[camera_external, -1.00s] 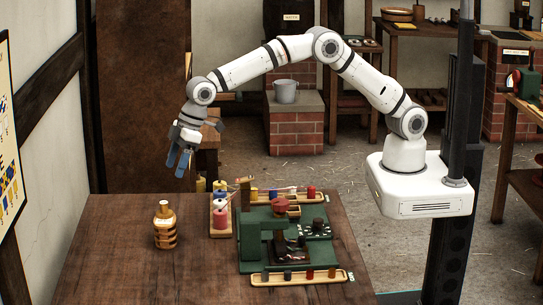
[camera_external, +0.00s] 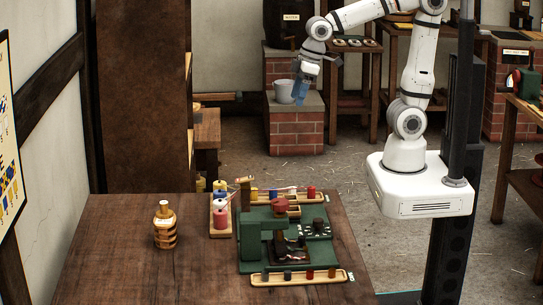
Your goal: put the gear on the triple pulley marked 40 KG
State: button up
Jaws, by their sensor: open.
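My gripper (camera_external: 301,94) has blue fingers that point down. It is open and appears just right of the grey bucket (camera_external: 284,91) in the picture; I cannot tell how far apart they are in depth. I see nothing between its fingers. I cannot make out a gear in this view. A tan, ringed, stacked piece (camera_external: 165,228) stands upright at the left of the wooden table; I cannot tell if it is the triple pulley, and no 40 KG mark is readable.
A green machine (camera_external: 251,247) with a red knob stands on the table (camera_external: 120,270). Wooden trays with small coloured pieces lie in front (camera_external: 300,282) and behind (camera_external: 295,199). The bucket stands on a brick block (camera_external: 296,128). The table's left front is clear.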

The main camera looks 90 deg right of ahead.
jog(key=s+d+f, duration=0.1)
jog(key=s+f, duration=0.1)
jog(key=s, duration=0.3)
jog(key=s+d+f+m, duration=0.1)
jog(key=s, duration=0.5)
jog(key=shift+d+f, duration=0.25)
jog(key=shift+f, duration=0.1)
dwell(0.4)
